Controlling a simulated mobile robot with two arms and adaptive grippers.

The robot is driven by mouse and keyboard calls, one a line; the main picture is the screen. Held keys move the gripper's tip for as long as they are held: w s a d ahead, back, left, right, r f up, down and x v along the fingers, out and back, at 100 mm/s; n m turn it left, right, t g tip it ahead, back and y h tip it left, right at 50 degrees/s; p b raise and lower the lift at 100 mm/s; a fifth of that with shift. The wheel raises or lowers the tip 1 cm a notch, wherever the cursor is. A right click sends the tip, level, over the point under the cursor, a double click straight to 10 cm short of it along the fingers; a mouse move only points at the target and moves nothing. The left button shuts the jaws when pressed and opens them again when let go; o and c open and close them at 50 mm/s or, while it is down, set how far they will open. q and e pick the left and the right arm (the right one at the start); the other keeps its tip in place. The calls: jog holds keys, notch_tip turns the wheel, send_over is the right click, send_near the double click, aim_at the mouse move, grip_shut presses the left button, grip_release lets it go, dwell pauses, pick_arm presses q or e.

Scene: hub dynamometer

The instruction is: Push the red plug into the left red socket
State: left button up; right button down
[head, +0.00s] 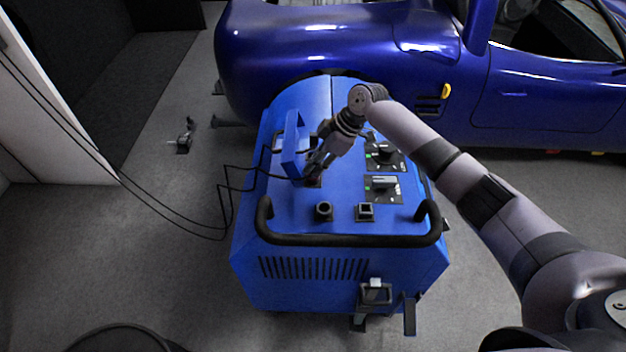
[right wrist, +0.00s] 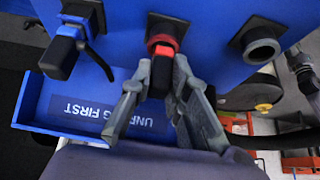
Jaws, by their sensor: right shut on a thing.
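The red plug (right wrist: 162,72), with a dark back part, sits between the fingers of my right gripper (right wrist: 157,92) in the right wrist view. The gripper is shut on it. The plug's front end meets the red ring of a red socket (right wrist: 158,40) set in a black square plate on the blue machine. I cannot tell how deep the plug is in the ring. In the head view my right gripper (head: 314,166) is over the machine top beside the raised blue panel, hiding the plug and most of the socket. My left gripper is not in view.
The blue machine (head: 310,270) has a black front handrail (head: 345,240), a round socket (head: 323,210) and a square socket (head: 365,211). A raised blue panel (head: 293,145) stands close to my gripper. A black plug (right wrist: 62,50) with a cable is beside it. A blue car (head: 340,50) stands behind.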

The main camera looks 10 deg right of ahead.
jog(key=c, duration=1.5)
grip_release()
jog(key=shift+o, duration=0.2)
jog(key=v, duration=1.2)
